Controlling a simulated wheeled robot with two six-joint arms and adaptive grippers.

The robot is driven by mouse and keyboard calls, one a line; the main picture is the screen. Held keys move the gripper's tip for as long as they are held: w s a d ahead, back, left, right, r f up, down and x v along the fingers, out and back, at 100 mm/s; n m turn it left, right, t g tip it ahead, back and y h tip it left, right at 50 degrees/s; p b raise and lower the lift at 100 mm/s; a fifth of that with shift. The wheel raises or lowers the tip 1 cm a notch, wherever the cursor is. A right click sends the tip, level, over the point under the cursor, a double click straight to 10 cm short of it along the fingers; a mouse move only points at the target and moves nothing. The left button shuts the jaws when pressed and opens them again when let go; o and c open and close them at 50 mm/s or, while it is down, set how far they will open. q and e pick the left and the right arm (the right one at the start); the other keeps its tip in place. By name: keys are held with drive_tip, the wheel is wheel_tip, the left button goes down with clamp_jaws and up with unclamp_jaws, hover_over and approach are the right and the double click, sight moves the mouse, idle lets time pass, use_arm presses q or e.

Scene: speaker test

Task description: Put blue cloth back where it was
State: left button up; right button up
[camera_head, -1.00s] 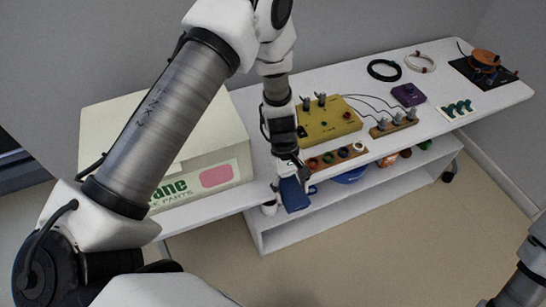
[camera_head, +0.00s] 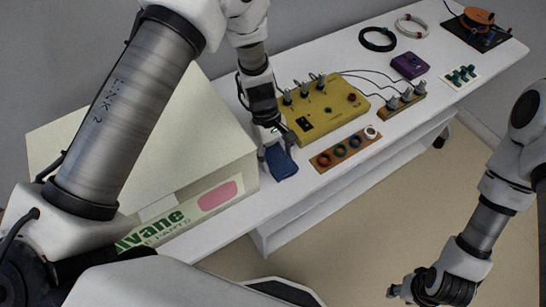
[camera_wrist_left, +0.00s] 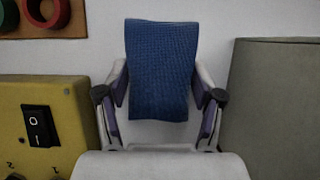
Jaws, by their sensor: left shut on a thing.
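The blue cloth (camera_head: 284,164) is a small textured piece held in my left gripper (camera_head: 273,147), over the white tabletop between the pale box and the yellow device. In the left wrist view the cloth (camera_wrist_left: 161,60) stands out beyond the fingers, and my left gripper (camera_wrist_left: 160,100) is shut on its near end. I cannot tell whether the cloth touches the table. My right gripper (camera_head: 408,291) is at the lower right, away from the table over the floor, and its finger opening is unclear.
A pale box (camera_head: 150,140) stands left of the cloth. A yellow device (camera_head: 325,112) with a switch and a wooden strip of coloured rings (camera_head: 345,150) are to the right. A purple box (camera_head: 410,66) sits further back. The white table (camera_head: 310,190) has bare space near its front edge.

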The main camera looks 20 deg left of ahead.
use_arm(q)
drive_tip(key=shift+w+f, duration=0.1)
drive_tip(key=o, duration=1.1)
drive_tip(key=v, duration=1.2)
drive_tip(key=shift+r, duration=0.2)
